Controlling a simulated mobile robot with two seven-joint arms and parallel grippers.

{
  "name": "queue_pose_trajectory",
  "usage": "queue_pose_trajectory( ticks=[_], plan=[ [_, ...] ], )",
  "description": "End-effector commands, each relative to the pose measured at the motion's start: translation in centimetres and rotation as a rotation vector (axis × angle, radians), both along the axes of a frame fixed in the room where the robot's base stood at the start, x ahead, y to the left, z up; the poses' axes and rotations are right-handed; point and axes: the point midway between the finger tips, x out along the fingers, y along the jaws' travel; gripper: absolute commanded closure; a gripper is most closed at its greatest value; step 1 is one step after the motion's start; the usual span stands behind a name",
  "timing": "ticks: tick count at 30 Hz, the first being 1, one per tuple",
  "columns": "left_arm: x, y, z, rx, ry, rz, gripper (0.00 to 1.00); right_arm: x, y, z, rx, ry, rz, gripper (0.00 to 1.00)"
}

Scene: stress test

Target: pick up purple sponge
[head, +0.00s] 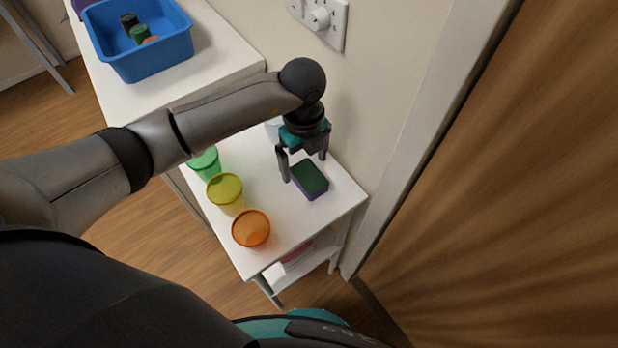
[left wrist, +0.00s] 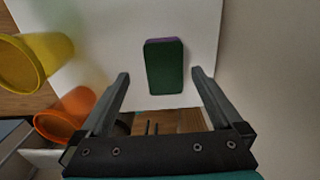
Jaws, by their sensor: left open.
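The purple sponge (head: 311,178) has a dark green top and a purple side. It lies flat on a small white table (head: 290,222), near the wall side. In the left wrist view the sponge (left wrist: 164,68) shows ahead of the fingertips, between their lines. My left gripper (head: 304,167) is open and empty, with its fingers pointing down just above and behind the sponge. The fingers also show apart in the left wrist view (left wrist: 160,75). My right gripper is not in view.
Green (head: 204,163), yellow (head: 225,190) and orange (head: 251,229) cups stand in a row left of the sponge. A pale object (head: 273,128) is partly hidden behind my gripper. A blue bin (head: 143,62) with several items stands on a white counter. Wall and wooden door are close on the right.

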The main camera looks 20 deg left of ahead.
Motion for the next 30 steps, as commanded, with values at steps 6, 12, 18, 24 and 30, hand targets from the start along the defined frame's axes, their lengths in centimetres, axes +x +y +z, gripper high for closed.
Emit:
queue_pose_trajectory(
  ticks=[6,12,18,24,30],
  plan=[
    [0.3,-0.5,-3.1,-0.001,0.004,0.000,0.00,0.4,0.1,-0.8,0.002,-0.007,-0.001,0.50],
    [0.3,-0.4,-5.1,0.001,0.002,-0.001,0.00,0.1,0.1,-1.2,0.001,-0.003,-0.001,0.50],
    [0.4,-0.5,-5.1,0.000,0.000,-0.001,0.00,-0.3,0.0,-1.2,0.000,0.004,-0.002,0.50],
    [0.4,-0.5,-5.1,0.000,0.000,-0.001,0.18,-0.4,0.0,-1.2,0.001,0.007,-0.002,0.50],
    [0.4,-0.5,-5.1,0.000,0.000,-0.001,0.41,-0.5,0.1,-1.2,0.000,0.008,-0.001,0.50]
  ],
)
